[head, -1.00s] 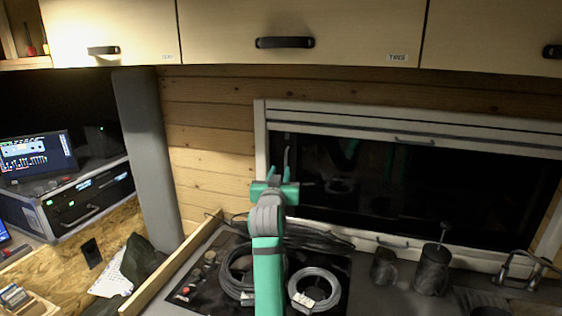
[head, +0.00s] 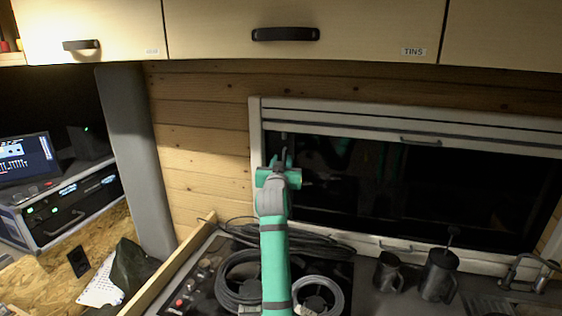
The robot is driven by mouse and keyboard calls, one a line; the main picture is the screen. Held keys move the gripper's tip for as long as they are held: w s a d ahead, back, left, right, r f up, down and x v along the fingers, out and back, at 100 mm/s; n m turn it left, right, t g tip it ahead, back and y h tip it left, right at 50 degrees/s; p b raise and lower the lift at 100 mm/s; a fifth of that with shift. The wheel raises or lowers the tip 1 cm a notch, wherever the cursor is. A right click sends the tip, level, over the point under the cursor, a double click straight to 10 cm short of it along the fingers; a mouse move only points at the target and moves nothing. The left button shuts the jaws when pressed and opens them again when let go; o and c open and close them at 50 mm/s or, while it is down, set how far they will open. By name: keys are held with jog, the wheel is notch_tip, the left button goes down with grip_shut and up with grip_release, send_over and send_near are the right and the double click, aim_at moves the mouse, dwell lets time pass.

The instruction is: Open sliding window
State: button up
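The window (head: 400,190) has a white frame and dark glass, set in the wooden wall above the counter. A white slatted panel with a small handle (head: 420,142) runs along its top. Another small handle (head: 395,246) is on the bottom rail. My gripper (head: 281,158) is at the end of my green and grey arm, in front of the window's left part near the left frame edge. Its fingers point up and away from me. They are small and dark against the glass, and I cannot tell whether they are apart or touch anything.
Coiled cables (head: 238,280) lie on the black hob below my arm. Overhead cupboards (head: 300,30) hang above the window. A monitor (head: 25,160) stands at left.

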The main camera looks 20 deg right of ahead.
jog(key=shift+s+d, duration=0.1)
jog(key=shift+d, duration=0.1)
grip_shut()
jog(key=shift+a, duration=0.15)
dwell(1.1)
